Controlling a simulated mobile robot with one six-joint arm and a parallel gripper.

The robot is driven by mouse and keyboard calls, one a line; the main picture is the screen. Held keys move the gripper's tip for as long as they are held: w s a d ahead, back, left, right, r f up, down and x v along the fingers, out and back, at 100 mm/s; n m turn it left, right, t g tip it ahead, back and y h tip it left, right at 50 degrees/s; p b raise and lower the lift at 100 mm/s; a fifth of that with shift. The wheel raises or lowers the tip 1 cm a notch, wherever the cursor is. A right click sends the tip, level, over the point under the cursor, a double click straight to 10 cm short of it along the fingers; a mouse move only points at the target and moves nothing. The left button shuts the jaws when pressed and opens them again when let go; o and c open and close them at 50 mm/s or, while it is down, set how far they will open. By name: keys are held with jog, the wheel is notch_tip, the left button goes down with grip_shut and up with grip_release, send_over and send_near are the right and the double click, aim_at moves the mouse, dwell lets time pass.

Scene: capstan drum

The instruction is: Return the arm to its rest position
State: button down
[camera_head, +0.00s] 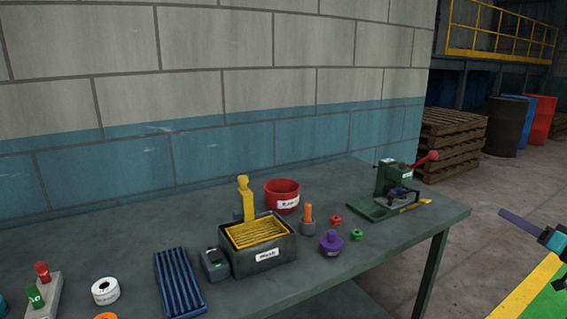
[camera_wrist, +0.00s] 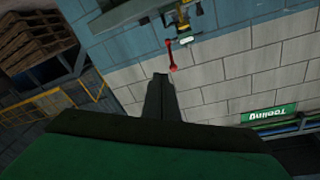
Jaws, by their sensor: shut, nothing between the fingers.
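My gripper (camera_wrist: 160,77) shows in the wrist view as dark fingers brought together, with nothing held between them. They point toward the block wall and touch nothing that I can see. The green and dark body behind the fingers fills the bottom of that view. In the head view, a dark bar and joint at the right edge look like part of my arm, held out beyond the table's right end and clear of the items.
The grey table (camera_head: 225,302) holds a labelled black bin (camera_head: 262,257), a red bowl (camera_head: 283,196), a green press with a red lever (camera_head: 393,178), a blue ribbed tray (camera_head: 179,282) and small parts. Pallets (camera_head: 452,144) and drums (camera_head: 507,126) stand behind.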

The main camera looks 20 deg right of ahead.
jog(key=w+a+f+g+y, duration=0.1)
jog(key=w+a+f+g, duration=0.2)
jog(key=w+a+f, duration=0.6)
jog(key=w+a+f+g+y, duration=0.25)
jog(key=a+f, duration=0.45)
jog(key=f, duration=0.5)
jog(key=w+a+f+g+y, duration=0.1)
jog(key=w+a+f+g, duration=0.1)
jog(key=w+a+f, duration=0.7)
jog(key=s+a+f+g, duration=0.3)
jog(key=a+f+g, duration=0.1)
jog(key=a+f, duration=0.75)
jog(key=s+a+f+n+g, duration=0.1)
jog(key=s+a+f+g, duration=0.3)
jog(key=a+f, duration=0.5)
jog(key=s+a+f+g, duration=0.3)
jog(key=s+a+f, duration=0.2)
jog(key=a+f, duration=0.4)
jog(key=s+a+f+n+g+h, duration=0.25)
jog(key=s+a+f, duration=0.4)
jog(key=s, duration=0.35)
jog(key=s+a+f+n+g+h, duration=0.2)
jog(key=s+f+h, duration=0.25)
jog(key=s, duration=0.55)
notch_tip(320, 180, up, 13)
jog(key=s+g+y+p, duration=0.1)
jog(key=p, duration=1.1)
jog(key=shift+s+a+f, duration=0.15)
jog(key=shift+s+a, duration=0.15)
jog(key=shift+s, duration=0.05)
